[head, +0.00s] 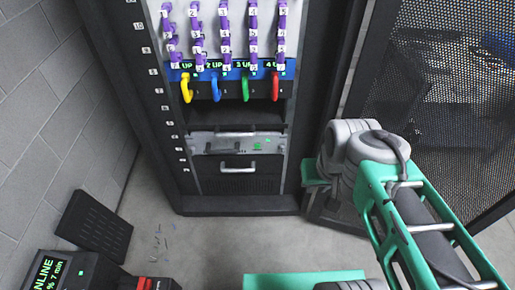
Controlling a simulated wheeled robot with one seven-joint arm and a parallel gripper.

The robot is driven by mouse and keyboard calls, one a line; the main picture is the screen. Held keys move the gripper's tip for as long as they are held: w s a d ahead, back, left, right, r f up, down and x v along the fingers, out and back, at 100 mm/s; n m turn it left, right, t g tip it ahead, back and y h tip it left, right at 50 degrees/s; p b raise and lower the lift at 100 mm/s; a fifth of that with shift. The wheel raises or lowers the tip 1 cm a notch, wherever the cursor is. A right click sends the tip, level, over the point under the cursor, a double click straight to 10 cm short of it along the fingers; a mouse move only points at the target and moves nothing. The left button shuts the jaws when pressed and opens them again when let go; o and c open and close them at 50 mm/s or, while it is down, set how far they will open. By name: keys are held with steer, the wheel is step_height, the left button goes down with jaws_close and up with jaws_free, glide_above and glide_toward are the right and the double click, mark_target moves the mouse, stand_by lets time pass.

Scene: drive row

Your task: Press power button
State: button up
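No part is clearly marked as the power button in this view. A silver-faced unit (236,143) sits low in the black rack and has a small green spot (257,146) on its right part; I cannot tell whether this is a button or a light. At the bottom left, a black box (72,270) has a lit green display (48,272) whose visible text includes "NLINE" and "7 min". The box is cut off by the picture edge. My green and grey arm reaches across the right side, but my gripper is not in view.
The black rack (157,140) holds numbered purple connectors and yellow, blue, green and red cable loops. A perforated door (435,85) stands at the right. A dark slotted panel (93,227) lies by the grey wall (40,125), near small scraps on the floor (205,243).

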jaws_close()
stand_by(1.3)
